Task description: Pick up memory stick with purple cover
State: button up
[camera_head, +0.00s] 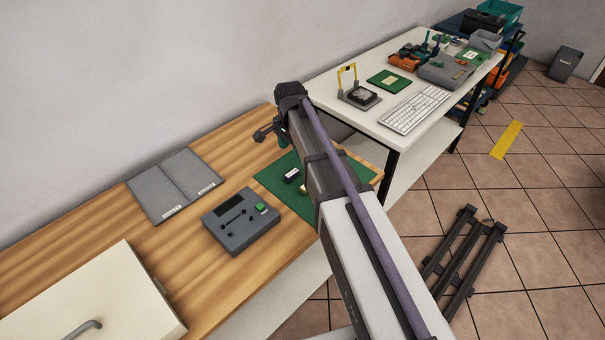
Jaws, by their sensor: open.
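A green mat (270,180) lies on the wooden bench, partly hidden by my arm. A small dark and white item (291,175) lies on the mat, left of my arm; it may be a memory stick, but its cover colour is too small to tell. A small pale gold item (303,189) lies beside it, next to my arm's edge. My gripper (264,133) is at the far end of my arm, beyond the mat near the bench's back edge. Its jaws are open and I see nothing between them.
A grey control box (241,222) and a grey folder (172,186) lie left of the mat. A cream case (93,300) stands at front left. A white table (345,112) at right holds a keyboard (414,109) and tools. The wall runs close behind.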

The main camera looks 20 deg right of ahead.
aim_at(292, 173)
notch_tip(292, 173, down, 11)
jog(key=b, duration=1.1)
jog(key=shift+f, duration=0.15)
jog(key=shift+r, duration=0.25)
grip_shut()
